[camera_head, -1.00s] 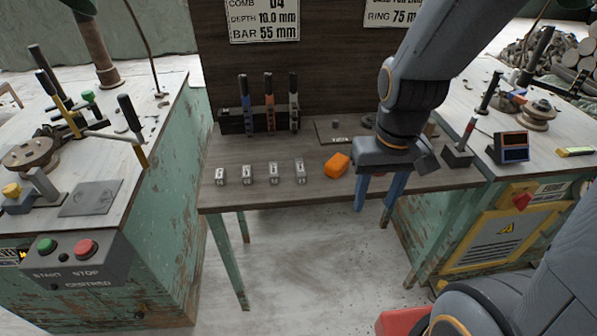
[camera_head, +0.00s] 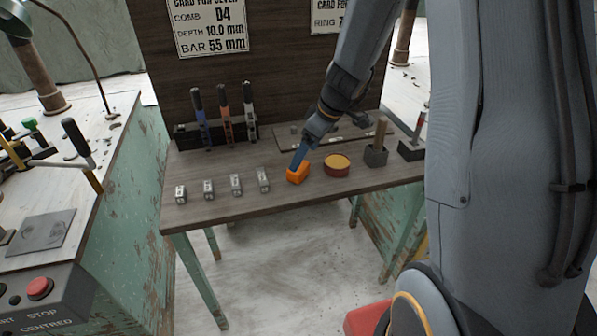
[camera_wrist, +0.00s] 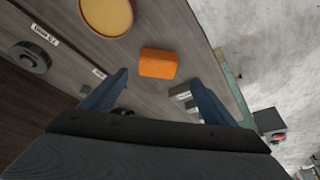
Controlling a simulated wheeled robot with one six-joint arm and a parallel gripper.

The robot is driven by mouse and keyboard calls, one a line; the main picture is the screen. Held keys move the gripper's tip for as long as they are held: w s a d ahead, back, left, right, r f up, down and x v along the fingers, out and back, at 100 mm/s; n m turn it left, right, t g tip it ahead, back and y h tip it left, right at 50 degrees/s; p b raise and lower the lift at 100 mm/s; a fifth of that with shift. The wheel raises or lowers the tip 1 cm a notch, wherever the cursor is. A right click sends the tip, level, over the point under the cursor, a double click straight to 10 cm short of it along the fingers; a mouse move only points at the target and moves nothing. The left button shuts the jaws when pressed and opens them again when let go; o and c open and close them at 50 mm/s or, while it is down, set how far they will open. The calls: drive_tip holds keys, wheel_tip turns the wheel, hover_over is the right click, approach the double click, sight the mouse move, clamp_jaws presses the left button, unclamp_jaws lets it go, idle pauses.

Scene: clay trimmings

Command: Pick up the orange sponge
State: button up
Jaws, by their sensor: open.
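The orange sponge (camera_head: 298,173) lies on the dark wooden bench, between the row of small metal blocks and a round tin. In the wrist view the sponge (camera_wrist: 158,63) shows whole, beyond the fingertips and roughly midway between them. My gripper (camera_head: 300,158) is at the sponge in the head view, with a blue finger overlapping its upper edge. In the wrist view my gripper (camera_wrist: 160,80) has its two blue fingers spread wide with nothing between them. I cannot tell whether a finger touches the sponge.
The round tin (camera_head: 337,165) with a yellow top stands close right of the sponge. Several small metal blocks (camera_head: 236,184) line the bench front to the left. A rack of tools (camera_head: 222,130) stands behind. The bench (camera_head: 270,203) has a free front strip.

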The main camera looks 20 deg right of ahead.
drive_tip(key=shift+d+p+x, duration=0.1)
drive_tip(key=shift+p+x, duration=0.35)
drive_tip(key=shift+x, duration=1.45)
drive_tip(key=shift+d+p+x, duration=0.15)
drive_tip(key=shift+p+x, duration=0.3)
drive_tip(key=shift+x, duration=1.4)
drive_tip(key=shift+w, duration=0.2)
drive_tip(key=c, duration=1.2)
drive_tip(key=shift+r, duration=0.85)
drive_tip(key=shift+b+v, duration=0.6)
drive_tip(key=shift+v, duration=0.3)
drive_tip(key=s+d+b, duration=0.5)
drive_tip(key=s+d, duration=0.7)
drive_tip(key=shift+b, duration=0.35)
